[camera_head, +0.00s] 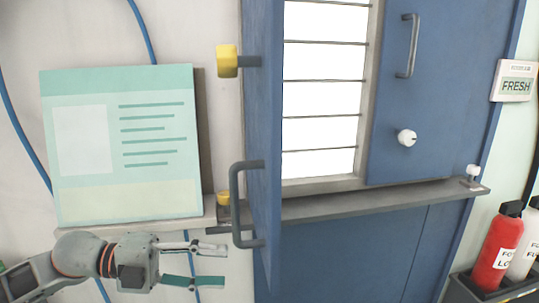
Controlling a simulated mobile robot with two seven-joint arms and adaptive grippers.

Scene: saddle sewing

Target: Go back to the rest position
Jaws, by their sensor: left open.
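My left gripper (208,265) is at the lower left of the head view, its arm coming in from the left edge. Its two fingers point right and are apart, with nothing between them. It is below the green-and-white panel (122,194) and left of the lower handle of the open blue door (236,205), with a visible gap. My right gripper is not in view.
A blue cabinet (345,250) has one door (262,110) swung open toward me and a bright slatted inside (318,100). A grey ledge (380,200) runs below it. Red and white bottles (497,246) stand in a tray at the lower right.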

